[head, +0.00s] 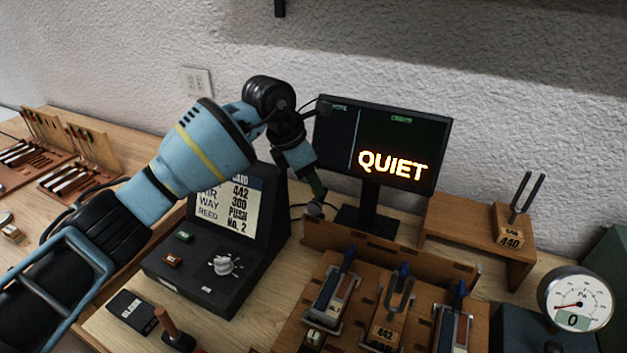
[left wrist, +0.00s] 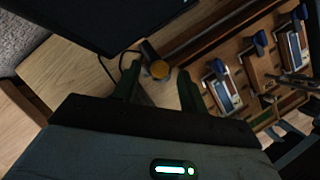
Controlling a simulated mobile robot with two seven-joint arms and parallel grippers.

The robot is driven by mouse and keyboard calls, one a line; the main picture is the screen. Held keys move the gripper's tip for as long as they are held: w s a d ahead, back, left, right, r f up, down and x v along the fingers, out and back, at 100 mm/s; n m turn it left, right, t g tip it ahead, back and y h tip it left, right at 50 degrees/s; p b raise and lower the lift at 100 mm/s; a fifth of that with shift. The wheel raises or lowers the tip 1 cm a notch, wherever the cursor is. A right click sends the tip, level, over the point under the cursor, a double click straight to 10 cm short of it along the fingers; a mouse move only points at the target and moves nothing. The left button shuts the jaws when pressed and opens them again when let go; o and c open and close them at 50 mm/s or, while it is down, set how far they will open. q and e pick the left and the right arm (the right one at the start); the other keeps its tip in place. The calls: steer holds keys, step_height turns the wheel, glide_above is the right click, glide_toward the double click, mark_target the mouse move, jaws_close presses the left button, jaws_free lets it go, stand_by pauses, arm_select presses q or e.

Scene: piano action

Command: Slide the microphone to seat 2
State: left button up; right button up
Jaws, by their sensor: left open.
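The microphone (head: 314,208) is a small dark piece with a cable, at the left end of the slotted wooden rail (head: 388,258). No seat number is readable. My right gripper is not in view.
A monitor (head: 385,145) reading QUIET stands close behind my left gripper. A black control box (head: 217,265) is to the left. The wooden rack holds two reed pieces and a 442 tuning fork (head: 390,318). A 440 fork (head: 510,228) and gauge (head: 577,300) are right.

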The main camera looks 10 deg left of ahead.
arm_select(q)
steer(key=shift+w+d+f, duration=0.15)
steer(key=shift+f, duration=0.4)
jaws_close()
